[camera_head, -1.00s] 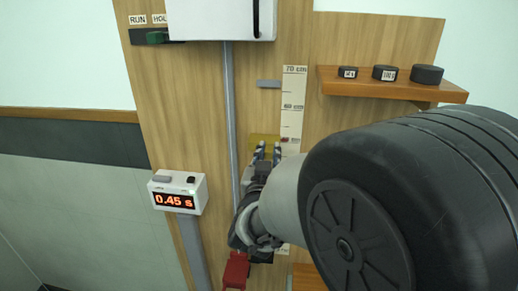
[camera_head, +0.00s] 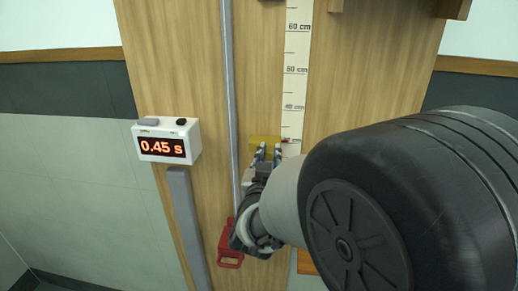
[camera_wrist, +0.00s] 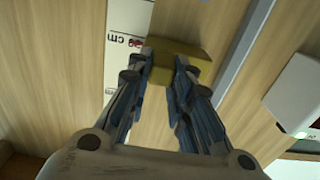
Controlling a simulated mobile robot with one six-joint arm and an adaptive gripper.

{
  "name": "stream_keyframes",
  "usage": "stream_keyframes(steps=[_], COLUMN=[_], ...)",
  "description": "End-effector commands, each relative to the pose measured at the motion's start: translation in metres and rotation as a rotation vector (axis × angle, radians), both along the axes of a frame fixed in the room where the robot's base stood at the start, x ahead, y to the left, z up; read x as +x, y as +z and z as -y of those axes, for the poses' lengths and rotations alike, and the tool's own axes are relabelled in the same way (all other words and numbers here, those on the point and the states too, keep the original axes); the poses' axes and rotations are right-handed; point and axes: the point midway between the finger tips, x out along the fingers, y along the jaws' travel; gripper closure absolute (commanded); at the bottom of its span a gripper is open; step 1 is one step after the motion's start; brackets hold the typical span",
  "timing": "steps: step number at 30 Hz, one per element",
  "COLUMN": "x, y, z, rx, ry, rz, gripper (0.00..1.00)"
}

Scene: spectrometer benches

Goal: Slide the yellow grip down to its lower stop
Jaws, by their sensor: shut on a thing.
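The yellow grip (camera_head: 264,142) is a small block in front of the wooden board, between the grey vertical rail and the white centimetre scale (camera_head: 296,75). In the head view it sits below the 40 cm mark. My gripper (camera_head: 264,153) is shut on it from below and in front. In the wrist view the yellow grip (camera_wrist: 181,62) lies between the two fingertips of my gripper (camera_wrist: 168,75). A red pointer (camera_head: 289,141) shows on the scale beside the grip. My arm hides the lower part of the scale, and I cannot see a lower stop.
A timer (camera_head: 166,141) reading 0.45 s stands at the left on a grey post (camera_head: 186,225). The grey rail (camera_head: 229,90) runs down the board (camera_head: 175,60). A red bracket-like piece (camera_head: 229,248) is near the rail's bottom, close to my gripper. A shelf edge shows at top right.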

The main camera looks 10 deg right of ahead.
Motion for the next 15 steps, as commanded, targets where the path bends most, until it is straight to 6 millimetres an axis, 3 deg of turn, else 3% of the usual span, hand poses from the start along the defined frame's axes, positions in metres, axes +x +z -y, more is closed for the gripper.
stream_keyframes(steps=[1, 6, 15], x=[0.000, 0.000, 0.000], y=[-0.025, -0.051, -0.064], z=[0.000, 0.000, 0.000], rx=[0.000, 0.001, 0.001], ry=[0.000, 0.001, 0.001], rz=[-0.006, -0.005, -0.006], gripper=[1.00, 1.00, 1.00])
